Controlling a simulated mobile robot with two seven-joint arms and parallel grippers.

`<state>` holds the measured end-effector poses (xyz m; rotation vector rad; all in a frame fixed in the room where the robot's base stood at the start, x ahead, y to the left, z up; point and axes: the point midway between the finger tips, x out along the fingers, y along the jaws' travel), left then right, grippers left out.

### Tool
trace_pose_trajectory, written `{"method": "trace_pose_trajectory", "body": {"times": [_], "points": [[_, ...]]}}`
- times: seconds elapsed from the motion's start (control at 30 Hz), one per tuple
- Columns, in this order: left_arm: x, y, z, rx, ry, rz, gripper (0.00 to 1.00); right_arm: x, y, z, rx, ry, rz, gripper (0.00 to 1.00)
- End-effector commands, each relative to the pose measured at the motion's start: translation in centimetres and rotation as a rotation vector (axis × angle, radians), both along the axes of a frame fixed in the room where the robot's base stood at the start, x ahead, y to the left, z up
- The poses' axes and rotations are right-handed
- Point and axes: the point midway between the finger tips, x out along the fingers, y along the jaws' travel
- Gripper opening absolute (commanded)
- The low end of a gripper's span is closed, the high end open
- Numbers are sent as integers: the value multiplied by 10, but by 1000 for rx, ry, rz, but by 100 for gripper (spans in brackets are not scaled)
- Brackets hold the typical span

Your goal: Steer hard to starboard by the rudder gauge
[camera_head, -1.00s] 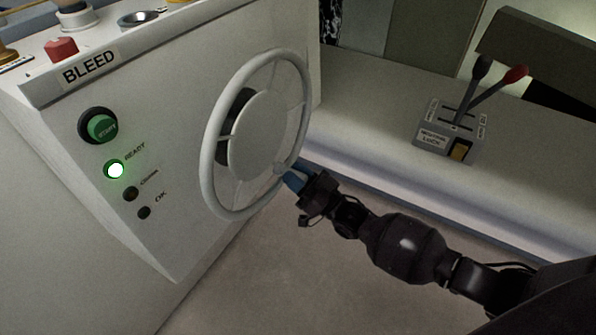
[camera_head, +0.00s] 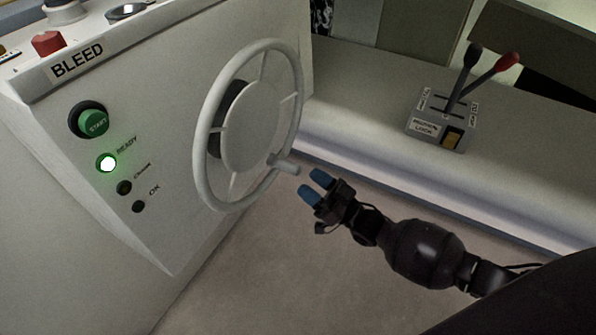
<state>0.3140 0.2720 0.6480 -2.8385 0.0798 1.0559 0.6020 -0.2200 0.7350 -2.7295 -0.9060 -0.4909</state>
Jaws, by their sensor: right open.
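The white steering wheel (camera_head: 204,165) stands on the face of the console, with a short knob (camera_head: 286,168) sticking out at its lower right rim. My right gripper (camera_head: 316,187) is open and empty, its blue fingertips just to the right of the knob and apart from it. A rudder gauge cannot be made out in this view. My left gripper is not in view.
The white console (camera_head: 120,245) carries a green START button (camera_head: 92,121), a lit READY lamp (camera_head: 107,163) and two dark lamps. A lever box (camera_head: 436,130) with a black and a red lever sits on the ledge at right. Floor below the wheel is clear.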

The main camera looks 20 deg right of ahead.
Motion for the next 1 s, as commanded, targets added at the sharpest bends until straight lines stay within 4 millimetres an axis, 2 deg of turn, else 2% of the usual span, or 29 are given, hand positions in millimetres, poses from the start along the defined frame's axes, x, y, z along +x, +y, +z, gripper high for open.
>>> {"method": "trace_pose_trajectory", "body": {"times": [0.1,0.3,1.0], "points": [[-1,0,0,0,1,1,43,-14,-10,-7,-2,1,0,52],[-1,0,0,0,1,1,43,-28,-20,-14,-1,-1,1,52],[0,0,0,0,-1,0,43,-30,-21,-15,0,-1,1,52]]}}
